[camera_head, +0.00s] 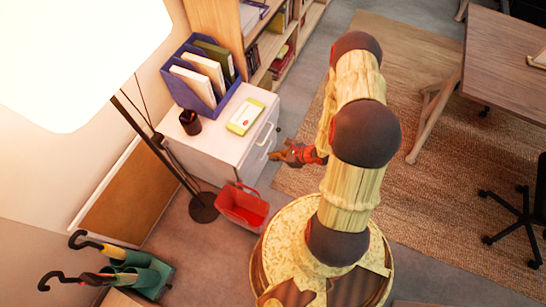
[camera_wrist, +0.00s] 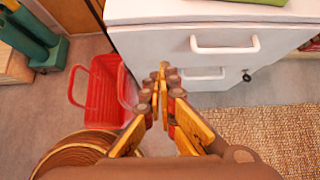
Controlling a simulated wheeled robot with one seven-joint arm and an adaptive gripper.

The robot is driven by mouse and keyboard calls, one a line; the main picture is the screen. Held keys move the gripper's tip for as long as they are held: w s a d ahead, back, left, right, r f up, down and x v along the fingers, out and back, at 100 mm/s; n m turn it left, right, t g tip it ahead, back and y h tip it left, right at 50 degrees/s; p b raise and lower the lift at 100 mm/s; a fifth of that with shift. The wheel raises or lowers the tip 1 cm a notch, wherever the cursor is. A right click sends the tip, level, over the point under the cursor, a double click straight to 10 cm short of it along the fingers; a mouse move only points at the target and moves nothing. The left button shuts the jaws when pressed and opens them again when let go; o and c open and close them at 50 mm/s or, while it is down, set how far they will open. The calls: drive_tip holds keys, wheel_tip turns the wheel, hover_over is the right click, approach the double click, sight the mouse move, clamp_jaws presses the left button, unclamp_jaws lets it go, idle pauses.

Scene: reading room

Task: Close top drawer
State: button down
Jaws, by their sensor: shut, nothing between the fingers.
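A white drawer cabinet (camera_head: 205,152) stands against the wall, left of my arm in the head view. In the wrist view its top drawer front (camera_wrist: 150,42) fills the upper middle, with a white bar handle (camera_wrist: 225,48). A second white handle (camera_wrist: 203,73) shows lower down. I cannot tell how far the top drawer stands out from the cabinet. My gripper (camera_wrist: 165,78) is shut and empty, its fingertips overlapping the lower front near that handle's left end. Contact cannot be told. In the head view my gripper (camera_head: 284,155) is just in front of the drawer side.
A red basket (camera_head: 242,205) stands on the floor beside the cabinet, left of my gripper in the wrist view (camera_wrist: 100,95). A blue file holder (camera_head: 190,95), dark cup (camera_head: 190,122) and green-and-white box (camera_head: 245,117) sit on top. A lamp base (camera_head: 203,207) is nearby. Rug (camera_head: 420,85) lies right.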

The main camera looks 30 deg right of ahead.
drive_tip(key=shift+w+a+f+b, duration=0.45)
drive_tip(key=shift+w+a+f, duration=0.35)
drive_tip(key=shift+w, duration=0.4)
drive_tip(key=shift+w+a+f+b, duration=0.5)
drive_tip(key=shift+w+a+f, duration=0.3)
drive_tip(key=shift+w, duration=0.45)
drive_tip(key=shift+w+a+f+b, duration=0.45)
drive_tip(key=shift+w+a+f, duration=0.35)
drive_tip(key=shift+w, duration=0.4)
